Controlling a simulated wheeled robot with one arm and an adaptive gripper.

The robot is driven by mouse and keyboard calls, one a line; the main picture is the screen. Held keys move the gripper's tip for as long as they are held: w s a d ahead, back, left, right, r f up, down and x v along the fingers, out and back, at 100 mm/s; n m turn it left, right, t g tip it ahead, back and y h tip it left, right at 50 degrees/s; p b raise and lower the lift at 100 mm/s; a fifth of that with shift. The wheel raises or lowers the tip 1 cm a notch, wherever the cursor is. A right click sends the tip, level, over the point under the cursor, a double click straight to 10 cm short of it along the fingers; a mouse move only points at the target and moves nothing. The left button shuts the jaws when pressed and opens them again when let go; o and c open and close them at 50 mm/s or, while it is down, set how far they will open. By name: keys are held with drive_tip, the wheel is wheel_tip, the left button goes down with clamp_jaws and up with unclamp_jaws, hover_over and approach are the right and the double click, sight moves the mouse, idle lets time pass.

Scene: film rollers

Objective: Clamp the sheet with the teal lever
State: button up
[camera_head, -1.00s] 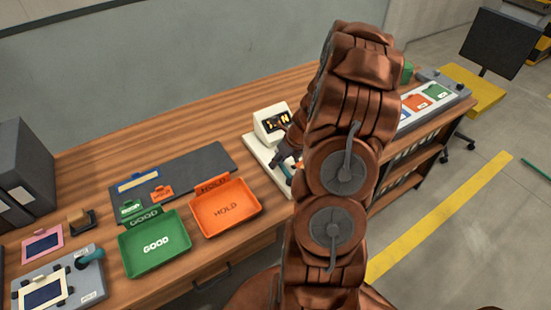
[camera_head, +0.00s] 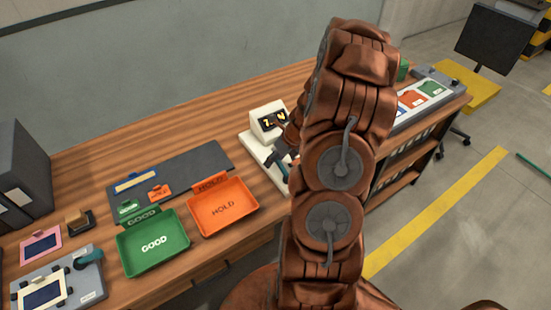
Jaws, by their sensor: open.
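A grey clamp fixture (camera_head: 85,288) lies at the lower left of the table. A dark blue sheet in a cream frame (camera_head: 42,292) lies on it, held at its edges by small dark tabs. A teal lever (camera_head: 88,259) stands at the fixture's back right; whether it presses on the sheet I cannot tell. My gripper (camera_head: 281,163) is far to the right of this fixture, low over the base of a white device. My arm hides much of it; the visible part looks open, and I see nothing held.
The white device (camera_head: 268,121) has a lit display. Green GOOD (camera_head: 153,260) and orange HOLD (camera_head: 223,223) trays stand between it and the fixture. A dark mat (camera_head: 195,165) with small tags lies behind. A pink-framed sheet (camera_head: 41,246) and dark binders (camera_head: 25,160) are left.

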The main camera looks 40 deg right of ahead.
drive_tip(key=v, duration=1.2)
drive_tip(key=shift+a, duration=0.1)
idle(0.5)
